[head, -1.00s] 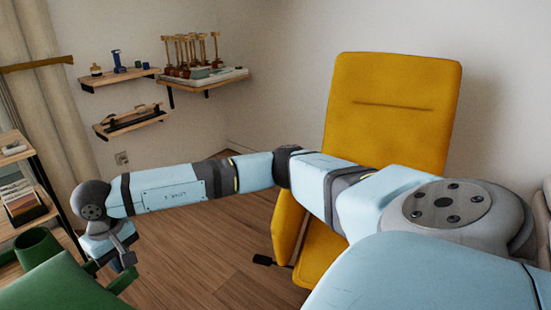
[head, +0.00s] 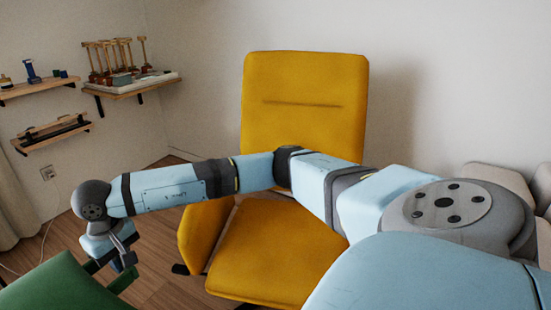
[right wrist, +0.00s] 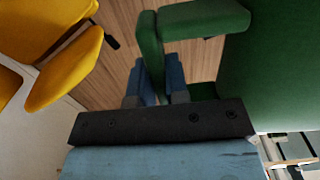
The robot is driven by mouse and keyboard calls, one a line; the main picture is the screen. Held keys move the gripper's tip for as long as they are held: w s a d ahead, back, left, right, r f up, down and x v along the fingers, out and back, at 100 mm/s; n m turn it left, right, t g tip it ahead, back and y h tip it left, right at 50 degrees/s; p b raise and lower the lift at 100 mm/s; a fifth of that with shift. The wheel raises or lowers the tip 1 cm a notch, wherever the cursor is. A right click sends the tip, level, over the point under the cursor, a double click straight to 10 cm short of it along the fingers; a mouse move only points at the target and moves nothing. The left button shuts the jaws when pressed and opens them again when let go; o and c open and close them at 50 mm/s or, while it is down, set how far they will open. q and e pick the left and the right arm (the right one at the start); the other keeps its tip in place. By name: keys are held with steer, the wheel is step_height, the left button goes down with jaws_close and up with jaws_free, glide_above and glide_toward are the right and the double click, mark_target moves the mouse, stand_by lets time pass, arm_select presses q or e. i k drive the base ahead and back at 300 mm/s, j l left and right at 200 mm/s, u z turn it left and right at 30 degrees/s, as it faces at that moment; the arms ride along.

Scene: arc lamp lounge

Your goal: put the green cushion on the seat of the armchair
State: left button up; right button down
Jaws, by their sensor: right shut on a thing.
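The green cushion (head: 62,287) is at the lower left of the head view, partly cut off by the frame edge. My right gripper (head: 122,262) is shut on a green strap-like part at its edge. In the right wrist view the blue fingers (right wrist: 160,75) are around that green part, with the cushion's broad face (right wrist: 275,70) at the right. The yellow armchair's backrest (head: 305,85) and seat (head: 275,255) are in the middle, right of the cushion. My right arm crosses in front of the chair and hides part of it. The visible seat is bare. My left gripper is not in view.
The chair's left armrest (head: 203,232) stands between the cushion and the seat. Wall shelves (head: 130,88) with small objects are at the back left. The wooden floor (head: 155,245) between cushion and chair is clear. Pale rounded shapes (head: 500,180) are at the right.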

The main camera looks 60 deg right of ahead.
mark_target(278, 251)
steer(key=k+l+z, duration=0.15)
steer(key=k+l, duration=0.2)
steer(key=k+l+z, duration=0.15)
steer(key=k+l, duration=0.15)
steer(key=l, duration=0.3)
